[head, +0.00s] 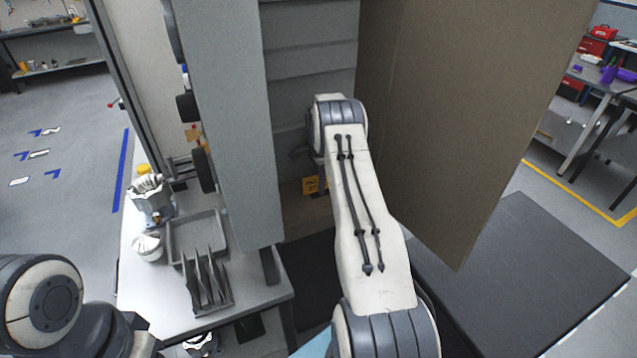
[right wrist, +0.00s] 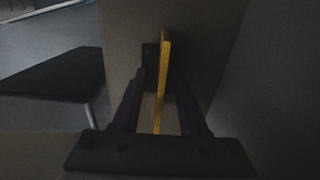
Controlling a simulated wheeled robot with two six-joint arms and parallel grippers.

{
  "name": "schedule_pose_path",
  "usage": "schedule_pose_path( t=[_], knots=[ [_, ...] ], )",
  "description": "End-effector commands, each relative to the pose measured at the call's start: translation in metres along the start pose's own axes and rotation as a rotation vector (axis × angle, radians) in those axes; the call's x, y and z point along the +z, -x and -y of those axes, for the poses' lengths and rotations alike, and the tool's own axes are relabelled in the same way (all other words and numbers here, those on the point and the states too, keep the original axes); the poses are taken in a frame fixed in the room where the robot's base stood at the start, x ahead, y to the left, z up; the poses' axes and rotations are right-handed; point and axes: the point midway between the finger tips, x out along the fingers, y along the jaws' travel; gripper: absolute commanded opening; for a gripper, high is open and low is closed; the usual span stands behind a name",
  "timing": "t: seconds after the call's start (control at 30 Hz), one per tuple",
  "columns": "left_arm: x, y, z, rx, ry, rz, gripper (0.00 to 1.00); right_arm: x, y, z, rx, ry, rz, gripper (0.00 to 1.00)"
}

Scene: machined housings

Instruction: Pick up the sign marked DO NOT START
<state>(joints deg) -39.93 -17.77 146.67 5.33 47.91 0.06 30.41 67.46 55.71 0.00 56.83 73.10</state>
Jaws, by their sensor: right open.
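A small yellow sign (head: 311,186) with dark marking shows inside the tall grey cabinet in the head view, just left of my right arm. The lettering is too small to read. In the right wrist view the yellow sign (right wrist: 163,75) is seen edge-on, upright, between the two dark fingers of my right gripper (right wrist: 162,88). The fingers are open, with a gap on each side of it. In the head view my right gripper is mostly hidden behind its own arm. My left arm shows at the lower left, but its gripper does not.
A grey cabinet door panel (head: 235,120) stands left of my right arm and a brown panel (head: 450,110) stands right. A table (head: 135,270) at left holds a grey tray (head: 222,222), a dark slotted rack (head: 228,303) and a pot.

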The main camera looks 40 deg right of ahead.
Motion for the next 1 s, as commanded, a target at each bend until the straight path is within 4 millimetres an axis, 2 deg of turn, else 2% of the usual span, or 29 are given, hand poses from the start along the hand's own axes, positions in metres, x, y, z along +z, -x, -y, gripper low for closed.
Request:
schedule_pose_path(
  t=[0.93,0.97,1.0],
  knots=[
    [0.0004,-0.0062,0.0004,0.000,0.000,0.000,0.50,0.0000,-0.0050,0.0001,0.000,0.000,0.000,0.42],
    [0.0004,-0.0062,0.0004,0.000,0.000,0.000,0.50,0.0000,-0.0051,0.0001,0.000,0.000,0.000,0.39],
    [0.0004,-0.0062,0.0004,0.000,0.000,0.000,0.50,0.0000,-0.0051,0.0001,0.000,0.000,0.000,0.23]
  ],
)
